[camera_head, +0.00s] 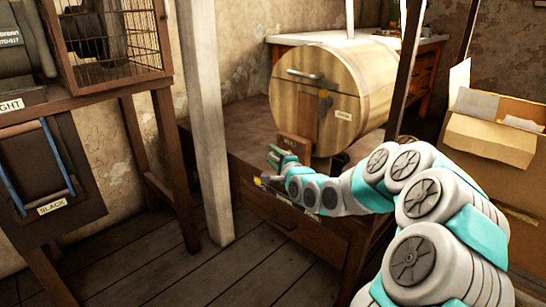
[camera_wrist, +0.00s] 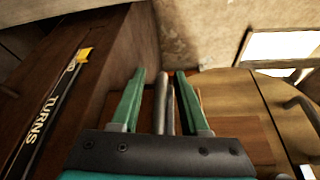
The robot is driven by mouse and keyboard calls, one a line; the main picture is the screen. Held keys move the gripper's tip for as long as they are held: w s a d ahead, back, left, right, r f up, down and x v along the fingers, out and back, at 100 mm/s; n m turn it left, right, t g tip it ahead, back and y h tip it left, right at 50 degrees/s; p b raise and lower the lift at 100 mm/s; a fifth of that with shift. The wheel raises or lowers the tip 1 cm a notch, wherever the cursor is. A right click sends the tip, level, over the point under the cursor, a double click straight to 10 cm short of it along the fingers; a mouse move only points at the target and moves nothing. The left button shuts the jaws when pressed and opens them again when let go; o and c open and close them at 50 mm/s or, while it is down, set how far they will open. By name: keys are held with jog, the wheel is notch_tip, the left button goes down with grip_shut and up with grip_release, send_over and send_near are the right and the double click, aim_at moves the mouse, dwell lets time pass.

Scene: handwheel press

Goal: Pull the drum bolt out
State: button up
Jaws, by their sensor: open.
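The wooden drum (camera_head: 340,88) lies on its side on a brown bench, its round face toward me with a bar handle and a dark latch plate. A small labelled wooden block (camera_head: 293,146) stands at the lower left of its face. My gripper (camera_head: 279,156) is beside this block. In the wrist view, my green fingers (camera_wrist: 156,100) are open, one on each side of a grey metal rod (camera_wrist: 164,92), which looks like the drum bolt. I cannot tell whether either finger touches it. The drum face (camera_wrist: 235,98) fills the right of that view. The bolt is not clear in the head view.
A black strip marked TURNS (camera_wrist: 45,118) runs along the bench at left in the wrist view. A pale post (camera_head: 210,120) stands left of the bench. A cardboard box (camera_head: 492,135) is at right. The plank floor (camera_head: 190,275) in front is clear.

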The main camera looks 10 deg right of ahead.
grip_shut()
jog(key=shift+f, duration=0.1)
